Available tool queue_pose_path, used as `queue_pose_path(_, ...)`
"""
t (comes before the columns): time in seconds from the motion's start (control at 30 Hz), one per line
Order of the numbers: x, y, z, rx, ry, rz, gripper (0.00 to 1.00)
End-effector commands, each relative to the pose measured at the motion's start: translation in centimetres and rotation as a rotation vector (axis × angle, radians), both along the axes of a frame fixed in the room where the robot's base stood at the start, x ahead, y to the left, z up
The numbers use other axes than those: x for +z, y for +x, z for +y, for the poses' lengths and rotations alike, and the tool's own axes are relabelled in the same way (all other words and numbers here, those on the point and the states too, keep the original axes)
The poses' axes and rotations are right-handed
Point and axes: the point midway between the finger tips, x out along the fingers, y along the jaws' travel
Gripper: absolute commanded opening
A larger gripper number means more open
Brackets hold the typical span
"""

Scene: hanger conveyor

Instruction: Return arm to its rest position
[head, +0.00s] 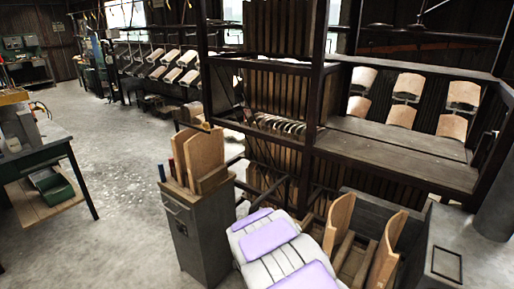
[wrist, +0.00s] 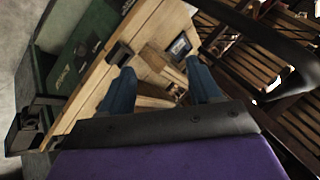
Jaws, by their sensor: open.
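My gripper (wrist: 160,67) shows in the wrist view, with two blue fingers spread apart. It is open and nothing is held between the fingers. Beyond it is a light wooden surface (wrist: 88,98) with a dark block on it. I cannot tell from the wrist view whether the fingers touch this surface. My gripper cannot be made out in the head view.
A grey cabinet (head: 199,235) with curved wooden panels stands close in front. A dark rack (head: 313,125) stands behind it, with a grey bench (head: 400,150) to the right. A green workbench (head: 35,150) is at left. Open floor (head: 115,145) lies between.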

Motion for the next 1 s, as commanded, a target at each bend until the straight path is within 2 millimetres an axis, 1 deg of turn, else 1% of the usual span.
queue_pose_path(0.03, 1.8, -0.7, -0.3, 0.033, -0.002, 0.021, 0.63)
queue_pose_path(0.07, 2.4, -1.2, -0.4, 0.058, -0.005, 0.042, 0.63)
queue_pose_path(0.1, 3.5, -2.0, -0.6, 0.089, -0.01, 0.062, 0.63)
queue_pose_path(0.17, 4.7, -3.3, -0.9, 0.137, -0.017, 0.103, 0.63)
queue_pose_path(0.2, 5.7, -4.3, -1.1, 0.17, -0.02, 0.128, 0.63)
queue_pose_path(0.27, 6.9, -5.9, -1.5, 0.219, -0.027, 0.167, 0.63)
queue_pose_path(0.4, 9.9, -10.0, -2.2, 0.34, -0.045, 0.251, 0.63)
queue_pose_path(0.47, 11.0, -12.0, -2.6, 0.394, -0.051, 0.288, 0.63)
queue_pose_path(0.5, 11.8, -13.3, -2.8, 0.429, -0.057, 0.31, 0.63)
queue_pose_path(0.57, 12.7, -15.5, -3.2, 0.483, -0.064, 0.349, 0.63)
queue_pose_path(0.6, 13.4, -17.0, -3.5, 0.52, -0.072, 0.373, 0.63)
queue_pose_path(0.67, 14.4, -19.2, -3.9, 0.575, -0.081, 0.407, 0.63)
queue_pose_path(0.7, 15.1, -20.8, -4.2, 0.613, -0.087, 0.433, 0.63)
queue_pose_path(0.77, 15.9, -23.1, -4.7, 0.668, -0.097, 0.466, 0.63)
queue_pose_path(0.8, 16.5, -24.7, -5.0, 0.706, -0.105, 0.49, 0.63)
queue_pose_path(0.87, 17.2, -27.3, -5.6, 0.761, -0.115, 0.529, 0.63)
queue_pose_path(1.0, 18.8, -33.2, -6.9, 0.889, -0.143, 0.61, 0.63)
